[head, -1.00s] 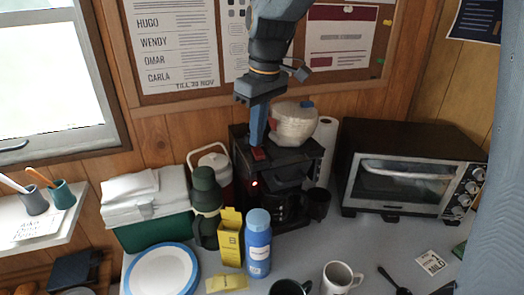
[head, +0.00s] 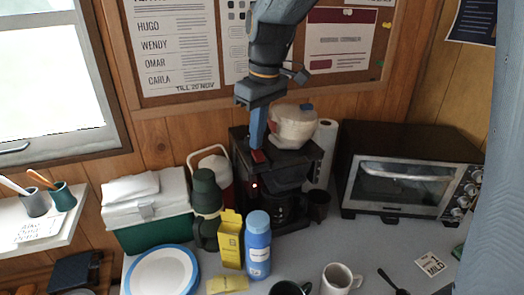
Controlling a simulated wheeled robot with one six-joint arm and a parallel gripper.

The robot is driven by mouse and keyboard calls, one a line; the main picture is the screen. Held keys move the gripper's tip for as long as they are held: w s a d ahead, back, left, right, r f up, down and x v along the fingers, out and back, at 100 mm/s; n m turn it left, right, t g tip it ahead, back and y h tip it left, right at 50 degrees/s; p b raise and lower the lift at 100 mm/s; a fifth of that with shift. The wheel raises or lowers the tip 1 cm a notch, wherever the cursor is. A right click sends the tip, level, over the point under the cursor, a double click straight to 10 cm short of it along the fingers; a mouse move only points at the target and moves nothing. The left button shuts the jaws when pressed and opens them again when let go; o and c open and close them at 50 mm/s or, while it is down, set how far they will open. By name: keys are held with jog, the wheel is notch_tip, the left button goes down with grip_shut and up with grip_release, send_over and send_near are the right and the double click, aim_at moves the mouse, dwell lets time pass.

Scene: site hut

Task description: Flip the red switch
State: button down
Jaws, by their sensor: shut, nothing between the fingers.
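The red switch (head: 258,156) sits on the top front of the black coffee maker (head: 290,161), in the middle of the head view. A small red light (head: 254,186) glows on the machine's front below it. My gripper (head: 257,146) points straight down, shut and empty, with its tips at the switch. I cannot tell whether the tips touch it. The fingers hide the back part of the switch, and its tilt is too small to read.
A cream pot (head: 293,124) stands on the machine behind my gripper. A dark green flask (head: 206,205), a yellow box (head: 230,238) and a blue bottle (head: 257,245) stand close in front and left. A toaster oven (head: 410,170) is at right, a paper roll (head: 322,150) between.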

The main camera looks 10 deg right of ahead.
notch_tip(320, 180, up, 6)
jog(key=p, duration=0.5)
dwell(0.5)
